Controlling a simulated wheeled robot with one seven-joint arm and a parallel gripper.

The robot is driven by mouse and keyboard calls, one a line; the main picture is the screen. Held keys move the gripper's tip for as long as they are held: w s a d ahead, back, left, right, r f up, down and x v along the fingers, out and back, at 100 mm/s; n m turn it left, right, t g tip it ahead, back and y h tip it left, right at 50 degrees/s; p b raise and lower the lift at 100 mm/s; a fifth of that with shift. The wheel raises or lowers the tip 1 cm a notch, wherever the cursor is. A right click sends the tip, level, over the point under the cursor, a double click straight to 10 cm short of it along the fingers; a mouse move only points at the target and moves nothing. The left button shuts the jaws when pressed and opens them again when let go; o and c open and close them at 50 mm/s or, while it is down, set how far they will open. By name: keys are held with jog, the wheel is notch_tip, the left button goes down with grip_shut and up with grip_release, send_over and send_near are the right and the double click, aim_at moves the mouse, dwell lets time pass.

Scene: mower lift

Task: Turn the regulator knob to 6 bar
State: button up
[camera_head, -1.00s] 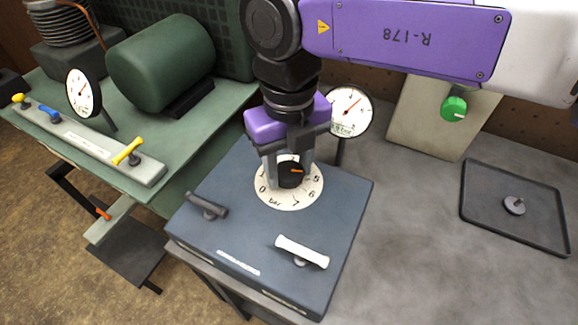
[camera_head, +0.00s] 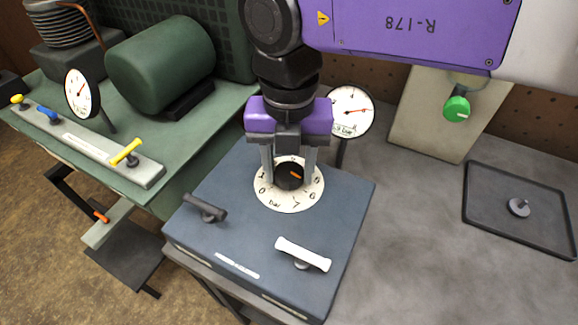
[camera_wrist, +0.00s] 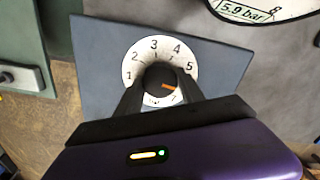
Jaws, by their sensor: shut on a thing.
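The black regulator knob (camera_head: 289,176) stands in the white dial (camera_head: 270,197) on top of the blue-grey box. My gripper (camera_head: 290,181) comes down from above with its two fingers on either side of the knob, shut on it. In the wrist view the knob (camera_wrist: 158,77) sits between the fingers, its orange pointer aimed right, close to where 6 lies below the 5. A finger hides the 6 there. The round gauge (camera_head: 350,110) behind the box has its red needle pointing right; its readout shows 5.9 bar in the wrist view (camera_wrist: 247,12).
A dark lever (camera_head: 206,208) and a white-handled lever (camera_head: 303,255) stand on the box near the dial. A green knob (camera_head: 456,109) is on a panel at the back right. A black tray (camera_head: 495,230) holds a small grey part.

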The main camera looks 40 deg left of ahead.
aim_at(290, 172)
dwell(0.3)
jog(key=o, duration=1.3)
jog(key=shift+o, duration=0.2)
jog(key=shift+r, duration=0.15)
notch_tip(290, 172, up, 8)
jog(key=shift+f+p, duration=0.2)
jog(key=shift+p, duration=0.1)
